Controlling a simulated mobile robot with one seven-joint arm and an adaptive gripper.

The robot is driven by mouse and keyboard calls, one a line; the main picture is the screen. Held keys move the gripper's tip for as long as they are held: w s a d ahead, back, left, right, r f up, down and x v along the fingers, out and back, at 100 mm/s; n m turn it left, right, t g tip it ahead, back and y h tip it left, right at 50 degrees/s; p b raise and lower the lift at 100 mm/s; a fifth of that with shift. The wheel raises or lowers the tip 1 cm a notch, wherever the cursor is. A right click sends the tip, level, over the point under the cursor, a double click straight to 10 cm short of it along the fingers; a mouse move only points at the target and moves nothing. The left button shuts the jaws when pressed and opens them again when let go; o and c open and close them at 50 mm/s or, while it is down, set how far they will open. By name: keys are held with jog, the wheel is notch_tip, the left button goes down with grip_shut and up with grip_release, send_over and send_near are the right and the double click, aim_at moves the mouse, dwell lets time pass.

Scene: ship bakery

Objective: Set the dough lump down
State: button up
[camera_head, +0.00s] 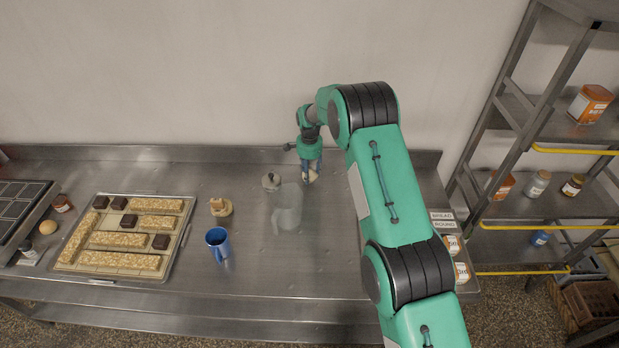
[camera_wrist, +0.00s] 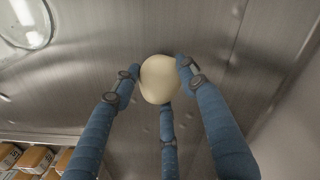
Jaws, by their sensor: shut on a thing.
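The dough lump (camera_wrist: 159,79) is a pale cream, rounded lump, seen in the wrist view between the blue fingers of my gripper (camera_wrist: 158,85). The fingers are shut on it. In the head view my gripper (camera_head: 311,170) hangs over the back middle of the steel table (camera_head: 290,258), and the pale dough lump (camera_head: 312,176) shows at its fingertips. The table's bare metal is behind the lump in the wrist view. I cannot tell whether the lump touches the table.
A clear jug (camera_head: 287,209) stands close left of my gripper, with a small grey object (camera_head: 271,181) behind it. A blue mug (camera_head: 217,243), a wooden item (camera_head: 221,207) and a tray (camera_head: 177,258) of bars lie further left. A shelf rack (camera_head: 540,128) stands right.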

aim_at(310, 172)
jog(key=shift+f, duration=1.1)
jog(key=shift+f, duration=0.1)
jog(key=o, duration=1.2)
jog(key=shift+c, duration=0.2)
notch_tip(310, 172, up, 12)
jog(key=shift+f, duration=0.25)
jog(key=shift+r, duration=0.4)
